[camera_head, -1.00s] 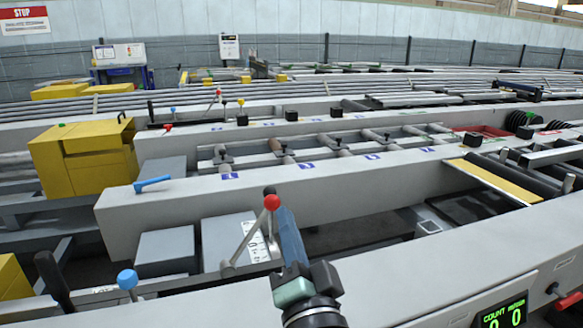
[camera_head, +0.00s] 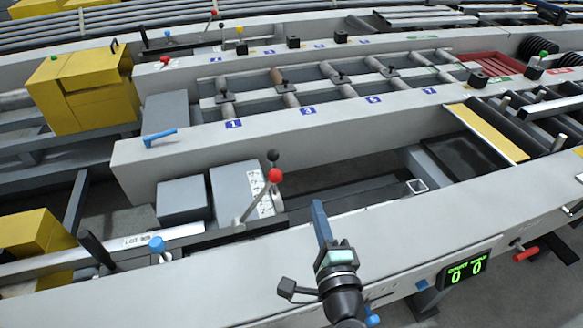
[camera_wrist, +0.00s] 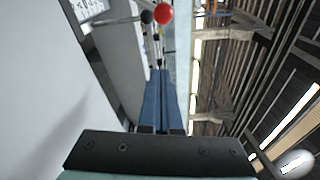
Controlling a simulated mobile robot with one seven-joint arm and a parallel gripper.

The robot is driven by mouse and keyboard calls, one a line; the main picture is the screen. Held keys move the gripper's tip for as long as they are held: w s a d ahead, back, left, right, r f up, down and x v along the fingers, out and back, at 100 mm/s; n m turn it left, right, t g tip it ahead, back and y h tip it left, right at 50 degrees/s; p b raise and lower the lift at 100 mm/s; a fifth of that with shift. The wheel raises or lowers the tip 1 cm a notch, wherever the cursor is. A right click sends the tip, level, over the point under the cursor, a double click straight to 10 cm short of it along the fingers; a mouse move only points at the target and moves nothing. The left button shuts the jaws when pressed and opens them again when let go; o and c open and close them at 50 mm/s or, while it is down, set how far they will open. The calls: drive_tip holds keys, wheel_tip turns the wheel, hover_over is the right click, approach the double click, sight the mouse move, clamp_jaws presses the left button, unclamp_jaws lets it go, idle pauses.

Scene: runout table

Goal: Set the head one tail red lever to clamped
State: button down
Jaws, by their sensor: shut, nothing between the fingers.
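A red ball-topped lever (camera_head: 275,175) stands on the near grey machine unit, its pale rod leaning up to the right from its base. A black-knobbed lever (camera_head: 273,155) stands just behind it. In the wrist view the red ball (camera_wrist: 164,13) shows at the top, beyond the fingertips, with the black knob (camera_wrist: 147,17) left of it. My gripper (camera_head: 318,204) has its long blue fingers shut and empty, to the right of and below the red ball in the head view, apart from it. The fingers (camera_wrist: 160,74) lie together in the wrist view. I cannot read the lever's setting.
A white label plate (camera_head: 262,190) lies behind the lever. A blue knob (camera_head: 157,245) and black handle (camera_head: 98,250) stand at left. A blue lever (camera_head: 160,137) sits on the grey beam (camera_head: 380,132). A counter display (camera_head: 467,270) is at lower right.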

idle(0.3)
drive_tip(key=w+a+p, duration=0.1)
drive_tip(key=w+a, duration=0.4)
drive_tip(key=w, duration=0.3)
drive_tip(key=shift+r, duration=0.2)
drive_tip(key=shift+a, duration=0.1)
idle(0.4)
